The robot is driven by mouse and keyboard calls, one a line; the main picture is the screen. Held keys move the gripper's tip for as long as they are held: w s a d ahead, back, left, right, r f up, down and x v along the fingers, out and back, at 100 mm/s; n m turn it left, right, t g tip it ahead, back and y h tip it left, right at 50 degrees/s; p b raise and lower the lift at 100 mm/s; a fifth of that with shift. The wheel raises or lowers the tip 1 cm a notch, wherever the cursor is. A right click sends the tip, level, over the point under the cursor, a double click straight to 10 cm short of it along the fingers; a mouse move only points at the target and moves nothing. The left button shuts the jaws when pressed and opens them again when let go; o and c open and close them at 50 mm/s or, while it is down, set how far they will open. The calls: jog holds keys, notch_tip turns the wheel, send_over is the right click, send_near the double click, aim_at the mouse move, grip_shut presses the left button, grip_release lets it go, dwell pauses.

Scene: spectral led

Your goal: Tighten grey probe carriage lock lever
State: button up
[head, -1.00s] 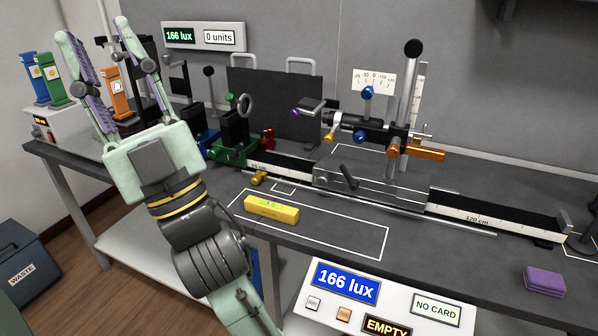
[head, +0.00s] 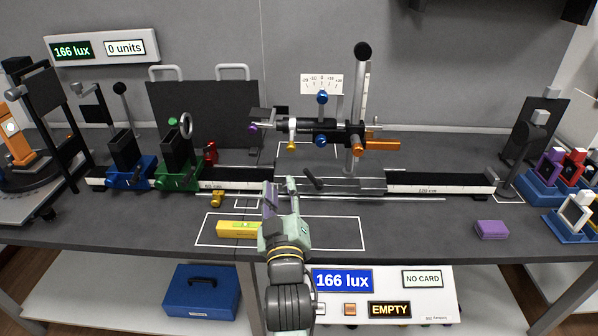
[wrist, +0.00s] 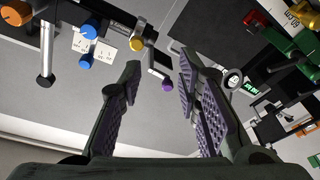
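The probe carriage (head: 350,185) is a grey block on the black rail at mid-picture in the head view. A dark grey lever (head: 313,179) sticks up at a tilt from its left end. My gripper (head: 280,188) is in front of the rail, just left of the lever, and apart from it as far as I can tell. In the wrist view my gripper (wrist: 158,85) is open, its two purple-padded fingers wide apart with nothing between them. I cannot make out the lever in the wrist view.
A yellow level (head: 238,229) lies left of my gripper in a white outline. A yellow knob (head: 217,198) and a green holder (head: 180,175) stand left along the rail. The probe post (head: 360,110) rises behind the carriage.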

aim_at(309, 177)
jog(key=d+f+h, duration=0.1)
jog(key=d+f, duration=0.1)
jog(key=d, duration=0.1)
jog(key=d+f+g+h, duration=0.1)
jog(key=d+f, duration=0.2)
jog(key=shift+s+d+f+g, duration=0.1)
jog(key=shift+s+f+g, duration=0.1)
jog(key=shift+g, duration=0.1)
jog(key=b, duration=0.1)
jog(key=w+b, duration=0.1)
jog(key=b, duration=0.1)
jog(key=shift+w+f+b, duration=0.25)
jog(key=shift+f+b, duration=0.05)
jog(key=w+b, duration=0.1)
jog(key=b, duration=0.3)
jog(key=shift+w, duration=0.25)
jog(key=w, duration=0.4)
jog(key=w+r+b, duration=0.1)
jog(key=w, duration=0.1)
jog(key=shift+w, duration=0.3)
jog(key=shift+w+f, duration=0.1)
jog(key=shift+w, duration=0.5)
jog(key=shift+c, duration=0.3)
grip_shut()
